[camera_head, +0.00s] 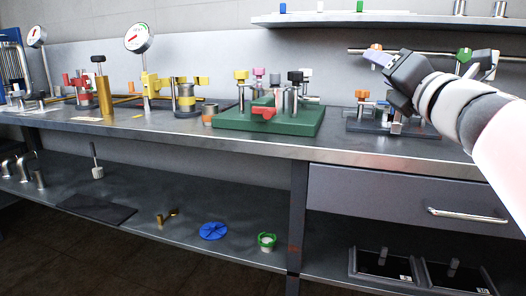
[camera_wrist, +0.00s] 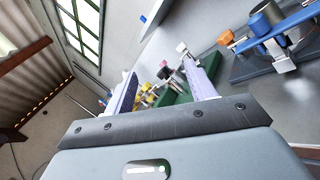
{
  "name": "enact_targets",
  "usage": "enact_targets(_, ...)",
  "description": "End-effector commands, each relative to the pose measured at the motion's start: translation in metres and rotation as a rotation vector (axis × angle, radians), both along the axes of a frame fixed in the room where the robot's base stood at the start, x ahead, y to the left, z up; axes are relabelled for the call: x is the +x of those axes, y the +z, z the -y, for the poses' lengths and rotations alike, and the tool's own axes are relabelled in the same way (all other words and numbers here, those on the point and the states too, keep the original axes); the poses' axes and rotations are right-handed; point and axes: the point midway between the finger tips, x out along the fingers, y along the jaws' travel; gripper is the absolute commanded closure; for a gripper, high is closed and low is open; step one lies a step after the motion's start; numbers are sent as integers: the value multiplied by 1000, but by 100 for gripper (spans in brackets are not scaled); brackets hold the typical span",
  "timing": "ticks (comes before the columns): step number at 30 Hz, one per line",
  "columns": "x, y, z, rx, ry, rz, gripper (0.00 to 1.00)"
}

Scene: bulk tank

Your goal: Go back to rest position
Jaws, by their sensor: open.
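My gripper (camera_head: 380,60) is at the upper right in the head view, raised above the right part of the steel bench (camera_head: 400,147). It is in front of the wall and over a dark fixture (camera_head: 385,128) with orange knobs. In the wrist view my gripper (camera_wrist: 160,85) shows two pale lavender fingers spread apart with nothing between them. Beyond the fingers are the green block (camera_wrist: 178,98) with its valves and, at the right, a fixture with an orange cap and a blue cylinder (camera_wrist: 262,22).
The green block (camera_head: 270,130) with several coloured valves stands mid-bench. Gauges (camera_head: 138,38) and yellow and red valves stand to the left. A wall shelf (camera_head: 380,18) is above my arm. A drawer (camera_head: 400,195) is under the bench; a blue disc (camera_head: 213,231) lies on the lower shelf.

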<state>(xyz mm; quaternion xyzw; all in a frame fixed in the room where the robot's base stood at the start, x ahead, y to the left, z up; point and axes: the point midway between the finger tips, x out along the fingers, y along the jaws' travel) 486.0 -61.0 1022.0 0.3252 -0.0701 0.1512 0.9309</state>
Motion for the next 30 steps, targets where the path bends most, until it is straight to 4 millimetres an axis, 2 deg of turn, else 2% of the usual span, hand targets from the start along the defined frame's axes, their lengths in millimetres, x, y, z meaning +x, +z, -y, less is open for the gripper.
enact_targets(2,-4,-2,7,179,-41,-26,45)
enact_targets(5,-11,-16,19,458,-104,-77,45)
enact_targets(8,-23,-52,31,828,-199,-168,45)
enact_targets(10,-38,-95,35,1132,-293,-261,45)
enact_targets(13,-68,-166,27,1531,-455,-407,45)
enact_targets(15,-93,-212,14,1752,-579,-504,45)
enact_targets(18,-131,-268,-9,1999,-764,-626,45)
enact_targets(21,-165,-307,-32,2169,-934,-721,45)
enact_targets(24,-192,-331,-49,2269,-1067,-785,45)
enact_targets(27,-206,-344,-59,2318,-1144,-820,45)
enact_targets(30,-211,-348,-62,2333,-1173,-831,45)
